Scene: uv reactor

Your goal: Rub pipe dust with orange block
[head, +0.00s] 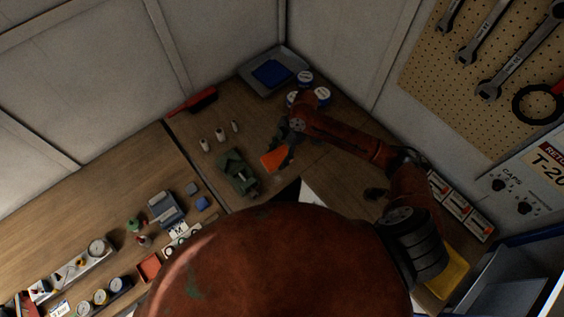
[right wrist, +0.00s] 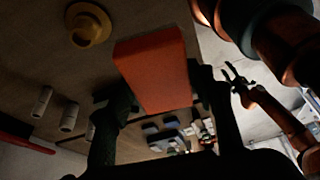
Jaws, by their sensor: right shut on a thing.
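The orange block (head: 273,158) is in my right gripper (head: 287,150), held over the wooden bench right of the green vise (head: 236,172). In the right wrist view the block (right wrist: 155,68) sits between the two dark fingers of my right gripper (right wrist: 160,105), which is shut on it. I cannot tell whether the block touches anything below. I cannot make out the pipe or any dust for certain. My left gripper (right wrist: 237,77) shows small in the right wrist view, its dark fingers apart and empty. It is not visible in the head view.
Several small pale cylinders (head: 220,134) stand on the bench left of the block. A grey tray with a blue pad (head: 271,73) and round tins (head: 305,77) are at the back corner. A red-handled tool (head: 193,101) lies at the back edge. A yellow flanged part (right wrist: 90,25) shows in the wrist view.

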